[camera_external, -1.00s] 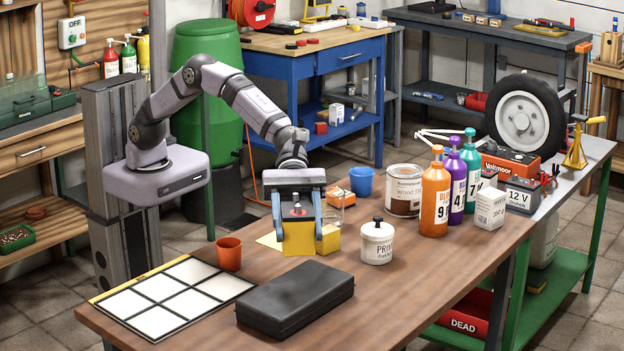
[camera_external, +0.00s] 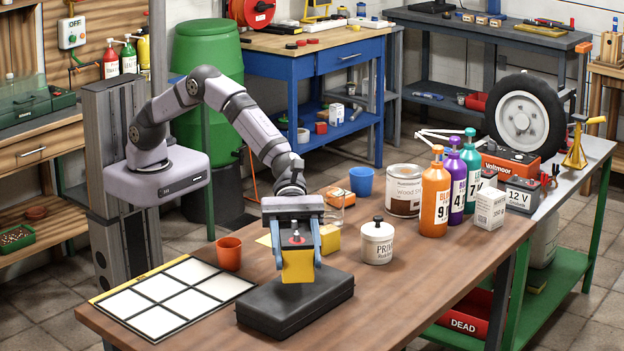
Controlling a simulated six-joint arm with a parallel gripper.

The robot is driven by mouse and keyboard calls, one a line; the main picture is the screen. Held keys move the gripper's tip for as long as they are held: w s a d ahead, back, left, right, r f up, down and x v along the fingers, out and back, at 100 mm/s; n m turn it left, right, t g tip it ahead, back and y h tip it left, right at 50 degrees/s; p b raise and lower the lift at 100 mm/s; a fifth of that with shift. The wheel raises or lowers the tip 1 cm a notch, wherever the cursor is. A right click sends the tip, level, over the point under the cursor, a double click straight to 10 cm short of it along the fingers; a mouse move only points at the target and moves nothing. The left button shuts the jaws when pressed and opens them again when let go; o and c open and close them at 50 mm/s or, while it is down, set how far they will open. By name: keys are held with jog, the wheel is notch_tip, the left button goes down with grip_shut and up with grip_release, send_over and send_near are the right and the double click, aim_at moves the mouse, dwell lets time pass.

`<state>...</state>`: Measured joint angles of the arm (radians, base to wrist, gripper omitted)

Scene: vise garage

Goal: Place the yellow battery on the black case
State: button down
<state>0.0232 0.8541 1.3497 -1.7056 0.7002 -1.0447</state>
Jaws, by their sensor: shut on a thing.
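The yellow battery (camera_external: 297,266) is a yellow block with a dark and red top, held between the blue fingers of my gripper (camera_external: 298,255). My gripper is shut on it and points down. The black case (camera_external: 300,304) lies closed and flat on the wooden table near its front edge. The battery is in front of the far part of the case in the picture, with its lower edge over the case's top. I cannot tell whether it touches the case.
An orange cup (camera_external: 229,254) and a white grid board (camera_external: 170,296) are to the left. A yellow block (camera_external: 329,239) and a white lidded jar (camera_external: 377,242) stand to the right. A blue cup (camera_external: 361,181), paint can (camera_external: 404,190) and bottles (camera_external: 435,198) stand farther back. The front right of the table is clear.

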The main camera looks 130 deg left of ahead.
aim_at(298, 276)
jog(key=shift+r, duration=0.15)
jog(key=shift+f, duration=1.75)
jog(key=shift+f, duration=0.15)
jog(key=c, duration=0.8)
grip_release()
jog(key=shift+s+f, duration=0.1)
jog(key=shift+f, duration=0.05)
jog(key=b+v, duration=0.2)
jog(key=v, duration=1)
